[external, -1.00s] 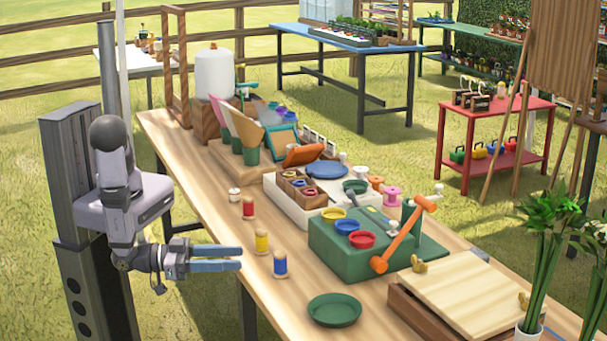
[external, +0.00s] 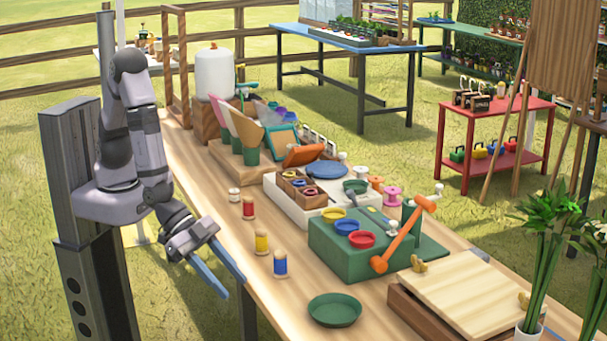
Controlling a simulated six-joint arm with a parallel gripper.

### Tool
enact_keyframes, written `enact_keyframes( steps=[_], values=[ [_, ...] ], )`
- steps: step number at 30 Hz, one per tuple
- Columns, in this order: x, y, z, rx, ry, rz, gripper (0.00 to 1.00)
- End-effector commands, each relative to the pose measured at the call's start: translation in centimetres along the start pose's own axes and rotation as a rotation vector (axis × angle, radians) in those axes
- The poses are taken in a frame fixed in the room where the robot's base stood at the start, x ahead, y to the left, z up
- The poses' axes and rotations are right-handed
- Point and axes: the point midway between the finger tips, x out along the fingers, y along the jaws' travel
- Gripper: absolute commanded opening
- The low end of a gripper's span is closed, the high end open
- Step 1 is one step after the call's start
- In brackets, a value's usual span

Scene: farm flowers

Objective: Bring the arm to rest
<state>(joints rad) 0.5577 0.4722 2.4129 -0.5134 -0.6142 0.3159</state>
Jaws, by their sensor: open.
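My gripper (external: 226,279) has blue fingers that are spread apart and empty. It points down and to the right, at the near left edge of the long wooden table (external: 292,313). My arm rises from its mount, bends high, and comes down to the gripper. Three thread spools stand upright on the table to the right of the gripper: a red one (external: 248,208), a yellow one (external: 261,243) and a blue one (external: 280,264). The gripper is apart from all of them.
A green dish (external: 335,310) lies near the table's front. A wooden board (external: 470,290) lies at the right. The table's near left edge is mostly clear.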

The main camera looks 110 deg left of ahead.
Motion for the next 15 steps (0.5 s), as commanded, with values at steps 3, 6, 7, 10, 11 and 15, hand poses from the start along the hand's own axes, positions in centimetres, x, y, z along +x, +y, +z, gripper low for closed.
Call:
enact_keyframes(
  steps=[3, 6, 7, 10, 11, 15],
  values=[
    [-2.6, -2.0, 0.1, -0.051, -0.120, 0.045, 0.41],
    [-5.2, -3.8, 1.1, -0.100, -0.239, 0.072, 0.41],
    [-6.1, -4.3, 1.5, -0.114, -0.276, 0.078, 0.41],
    [-9.4, -6.3, 2.9, -0.160, -0.403, 0.084, 0.41],
    [-10.5, -7.0, 3.4, -0.173, -0.441, 0.083, 0.41],
    [-15.6, -9.6, 5.8, -0.227, -0.607, 0.060, 0.41]
  ],
)
